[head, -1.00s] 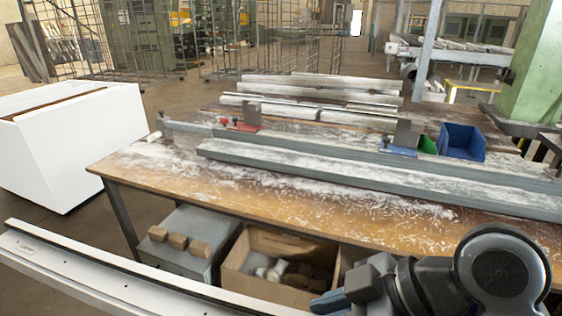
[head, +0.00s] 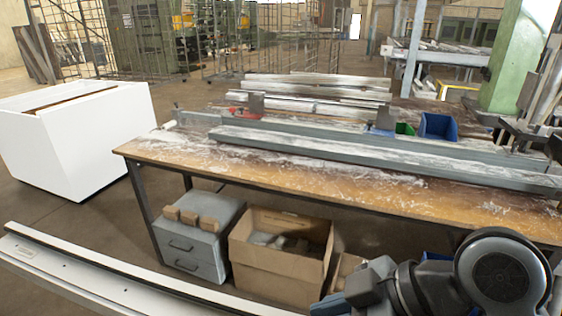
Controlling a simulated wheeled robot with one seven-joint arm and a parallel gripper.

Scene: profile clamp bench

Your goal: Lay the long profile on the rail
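On the wooden bench (head: 300,179), a long grey beam dusted white (head: 370,152) lies along the middle, running out of view at right. A thinner grey rail (head: 300,127) runs behind it, with a red clamp part (head: 237,111) and a blue clamp part (head: 380,132). I cannot tell for sure which piece is the long profile. A long pale bar with a black strip (head: 110,287) crosses the lower left foreground. My gripper (head: 335,302) is only partly in view at the bottom edge, below the bench. Its fingers are unclear, and I cannot tell if it holds the bar.
A white box (head: 80,148) stands left of the bench. Under the bench are a grey drawer unit (head: 195,247) with wood blocks and a cardboard box (head: 280,272). A blue bin (head: 437,126) and green bin (head: 404,129) sit at the back. A green column (head: 515,65) stands at right.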

